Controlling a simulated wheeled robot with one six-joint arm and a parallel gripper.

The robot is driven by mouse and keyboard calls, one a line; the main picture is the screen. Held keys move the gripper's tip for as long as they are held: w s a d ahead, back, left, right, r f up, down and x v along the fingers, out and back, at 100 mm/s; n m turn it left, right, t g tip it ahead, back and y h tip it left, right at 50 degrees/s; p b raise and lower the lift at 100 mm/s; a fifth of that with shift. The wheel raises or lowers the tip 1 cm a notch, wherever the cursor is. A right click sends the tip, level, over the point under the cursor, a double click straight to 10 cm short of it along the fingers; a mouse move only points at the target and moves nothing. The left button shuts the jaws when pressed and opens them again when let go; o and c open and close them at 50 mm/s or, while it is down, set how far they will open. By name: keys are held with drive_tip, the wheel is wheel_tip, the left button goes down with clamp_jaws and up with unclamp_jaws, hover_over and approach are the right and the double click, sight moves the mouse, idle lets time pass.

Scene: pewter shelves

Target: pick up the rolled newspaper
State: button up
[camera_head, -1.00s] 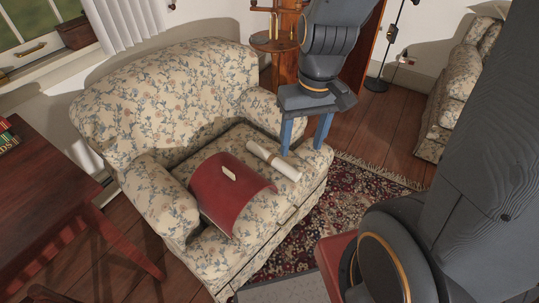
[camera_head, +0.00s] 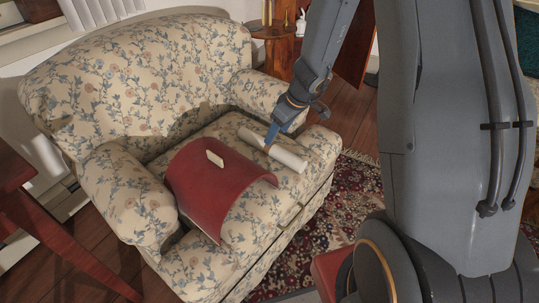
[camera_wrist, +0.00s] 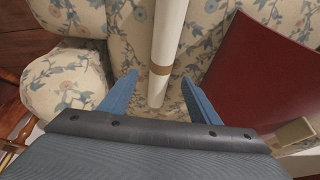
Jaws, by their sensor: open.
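The rolled newspaper (camera_head: 285,157) is a pale cylinder with a brown band, lying on the seat of the floral armchair (camera_head: 225,124). In the wrist view the newspaper (camera_wrist: 164,50) runs down the middle, its near end between the fingers. My gripper (camera_head: 270,138) is over the newspaper in the head view, with a blue finger beside the band. In the wrist view my gripper (camera_wrist: 159,92) is open, one blue finger on each side of the roll with gaps. The view does not show whether a finger touches the seat.
A curved red panel with a small pale tag (camera_head: 213,190) lies on the seat, left of the newspaper; it shows at right in the wrist view (camera_wrist: 262,65). The chair arms (camera_head: 130,195) rise on both sides. A small wooden stand (camera_head: 272,30) is behind the chair.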

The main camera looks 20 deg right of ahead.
sight(272, 145)
drive_tip(key=x, duration=0.2)
drive_tip(key=shift+w+f+b, duration=0.15)
drive_tip(key=shift+f+b, duration=0.2)
drive_tip(key=shift+f, duration=0.05)
drive_tip(key=shift+s+b+x, duration=0.2)
drive_tip(key=shift+b+x, duration=0.25)
drive_tip(key=shift+x, duration=0.9)
drive_tip(key=shift+s+b+x, duration=0.2)
drive_tip(key=shift+b+x, duration=0.2)
drive_tip(key=shift+x, duration=1)
drive_tip(key=shift+f, duration=0.1)
drive_tip(key=c, duration=1.3)
